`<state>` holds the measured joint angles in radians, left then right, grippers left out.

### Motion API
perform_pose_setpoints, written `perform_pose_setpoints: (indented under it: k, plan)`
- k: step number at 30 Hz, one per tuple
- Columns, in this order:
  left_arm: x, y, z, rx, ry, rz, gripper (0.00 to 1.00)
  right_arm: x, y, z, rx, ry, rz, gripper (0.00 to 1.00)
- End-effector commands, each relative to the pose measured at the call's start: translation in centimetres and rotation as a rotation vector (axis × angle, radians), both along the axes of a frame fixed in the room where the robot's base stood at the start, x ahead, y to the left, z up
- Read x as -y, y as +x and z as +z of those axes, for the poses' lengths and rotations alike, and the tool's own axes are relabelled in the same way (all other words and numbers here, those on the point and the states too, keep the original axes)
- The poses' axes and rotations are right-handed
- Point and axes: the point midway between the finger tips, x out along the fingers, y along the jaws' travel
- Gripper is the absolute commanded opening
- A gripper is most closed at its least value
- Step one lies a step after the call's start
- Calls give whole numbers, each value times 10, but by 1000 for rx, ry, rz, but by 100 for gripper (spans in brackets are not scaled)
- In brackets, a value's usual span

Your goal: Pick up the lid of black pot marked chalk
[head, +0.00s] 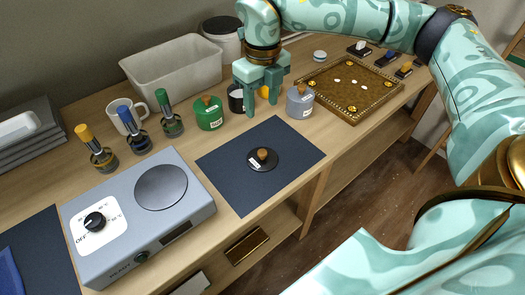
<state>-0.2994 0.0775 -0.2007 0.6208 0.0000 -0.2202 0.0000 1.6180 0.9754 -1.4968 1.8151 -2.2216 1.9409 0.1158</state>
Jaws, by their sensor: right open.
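A round black lid (263,159) with a wooden knob and a small white label lies on the dark blue mat (230,178). The label is too small to read. A black pot (235,98) stands behind the mat, partly hidden by my right gripper; I cannot see its mark. My right gripper (262,109) points down, open and empty, above and beyond the lid, between the black pot and a grey pot (300,102). Something yellow (264,92) shows between its fingers. My left gripper is not in view.
A green lidded pot (209,113) stands left of the black pot. A brown game board (350,84) lies right. The mat around the lid is clear.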

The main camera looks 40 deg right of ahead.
Motion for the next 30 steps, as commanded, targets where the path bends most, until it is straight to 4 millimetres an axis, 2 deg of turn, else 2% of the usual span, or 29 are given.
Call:
perform_pose_setpoints:
  k: [2,9,12,22,27,30]
  plan:
    - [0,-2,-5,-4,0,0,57,5,0,-11,-8,-17,-18,50]
    - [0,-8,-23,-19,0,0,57,4,-1,-72,-11,-16,-15,50]
    - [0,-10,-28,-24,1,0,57,4,-1,-92,-9,-15,-15,50]
    - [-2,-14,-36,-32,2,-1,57,2,-2,-118,-7,-14,-13,50]
    - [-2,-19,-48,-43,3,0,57,-2,-5,-148,-9,-13,-12,50]
    - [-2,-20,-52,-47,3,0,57,-1,-5,-160,-7,-13,-13,50]
